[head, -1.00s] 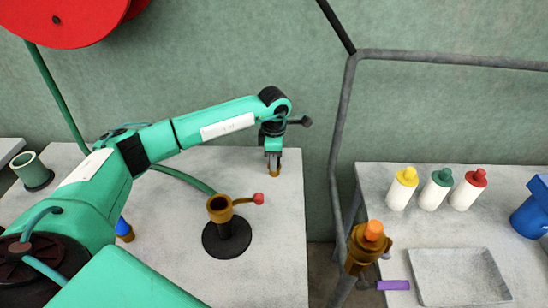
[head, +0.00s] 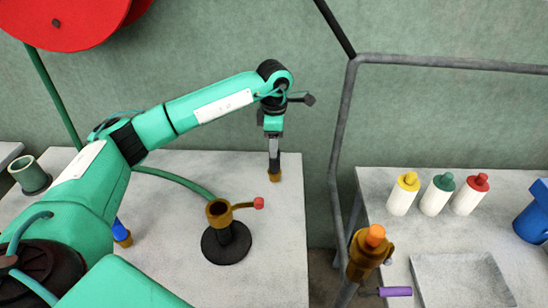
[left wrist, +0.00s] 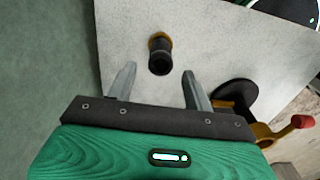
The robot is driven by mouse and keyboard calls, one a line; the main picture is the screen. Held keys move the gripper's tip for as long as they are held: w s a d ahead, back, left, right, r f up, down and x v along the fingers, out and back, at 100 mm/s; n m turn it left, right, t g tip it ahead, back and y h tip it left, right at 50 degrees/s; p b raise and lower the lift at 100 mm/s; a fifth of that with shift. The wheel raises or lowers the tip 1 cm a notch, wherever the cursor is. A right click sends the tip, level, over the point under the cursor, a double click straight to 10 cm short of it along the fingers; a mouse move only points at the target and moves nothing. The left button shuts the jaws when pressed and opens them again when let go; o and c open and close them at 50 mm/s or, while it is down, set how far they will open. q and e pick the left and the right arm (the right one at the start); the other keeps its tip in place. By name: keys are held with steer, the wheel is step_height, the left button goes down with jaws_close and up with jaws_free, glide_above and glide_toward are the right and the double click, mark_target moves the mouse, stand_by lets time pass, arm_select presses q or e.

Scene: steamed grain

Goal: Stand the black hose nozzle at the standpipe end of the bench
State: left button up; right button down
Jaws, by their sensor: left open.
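The black hose nozzle (head: 275,162) stands upright on the left bench, near its far right corner, with its brass end down. In the left wrist view the nozzle (left wrist: 160,57) shows from above, beyond the fingertips and apart from them. My left gripper (head: 273,138) is open and empty just above the nozzle. Its two spread fingers (left wrist: 158,72) show in the left wrist view. The standpipe (head: 227,238), with a black round base, brass top and red-knobbed lever, stands nearer on the same bench. My right gripper is out of view.
A blue nozzle with a brass end (head: 122,232) is at left, partly hidden by my arm. A green hose runs across the bench (head: 180,280). A grey pipe frame (head: 340,150) stands right of the bench. Bottles (head: 437,195) and a tray (head: 460,282) occupy the right bench.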

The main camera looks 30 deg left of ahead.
arm_select(q)
steer(key=shift+r, duration=2.05)
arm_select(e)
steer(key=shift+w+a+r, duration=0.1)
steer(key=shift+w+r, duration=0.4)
